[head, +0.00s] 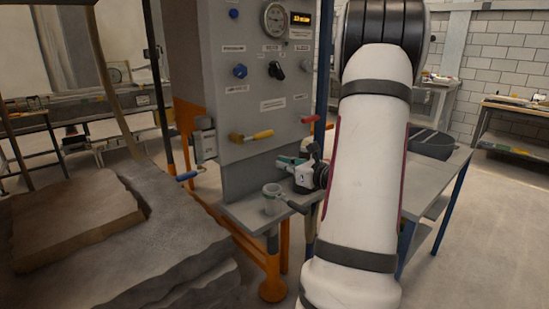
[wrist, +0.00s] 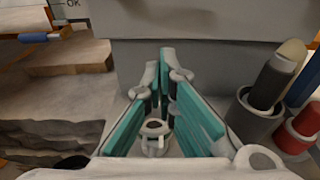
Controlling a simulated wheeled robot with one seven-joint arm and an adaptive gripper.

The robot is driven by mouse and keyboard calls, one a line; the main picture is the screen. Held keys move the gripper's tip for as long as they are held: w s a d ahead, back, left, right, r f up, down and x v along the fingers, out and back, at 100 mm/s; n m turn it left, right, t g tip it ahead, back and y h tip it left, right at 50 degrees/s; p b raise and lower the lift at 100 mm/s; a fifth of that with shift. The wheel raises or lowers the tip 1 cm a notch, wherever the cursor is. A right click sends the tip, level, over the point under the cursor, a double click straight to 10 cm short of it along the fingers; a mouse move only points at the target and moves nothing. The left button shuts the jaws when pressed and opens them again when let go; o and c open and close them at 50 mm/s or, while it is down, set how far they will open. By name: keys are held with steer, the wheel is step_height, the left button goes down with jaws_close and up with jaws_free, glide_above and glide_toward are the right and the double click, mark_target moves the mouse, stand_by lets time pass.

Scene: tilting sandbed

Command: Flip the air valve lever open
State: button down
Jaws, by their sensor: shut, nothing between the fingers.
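The grey upright panel carries a yellow-handled lever (head: 251,136), a red-handled lever (head: 310,119) and, at its lower left by the sandbed, a blue-handled lever (head: 187,176). Their labels are too small to read, so I cannot tell which is the air valve. All three handles lie roughly level. My gripper (head: 286,161) is shut and empty, low in front of the panel, below and right of the yellow lever and touching none of them. In the wrist view its teal-padded fingers (wrist: 165,65) meet at the tips, and a blue handle (wrist: 40,37) shows at upper left.
The panel (head: 225,100) also has knobs, a gauge and a lit display. A grey cup (head: 272,198) stands on the shelf below my gripper. The wrist view shows a holder with a dark cylinder (wrist: 268,90) and a red item (wrist: 305,122). The sandbed (head: 170,225) is at left.

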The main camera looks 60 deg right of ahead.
mark_target(258, 137)
steer(key=x, duration=1)
steer(key=shift+s+a+r, duration=0.1)
steer(key=shift+s+r, duration=0.15)
steer(key=shift+r, duration=0.4)
steer(key=shift+s+a+r, duration=0.1)
steer(key=shift+s+r, duration=0.2)
steer(key=shift+r, duration=0.35)
steer(key=shift+s+a+r, duration=0.1)
steer(key=shift+s+r, duration=0.15)
steer(key=shift+r, duration=0.4)
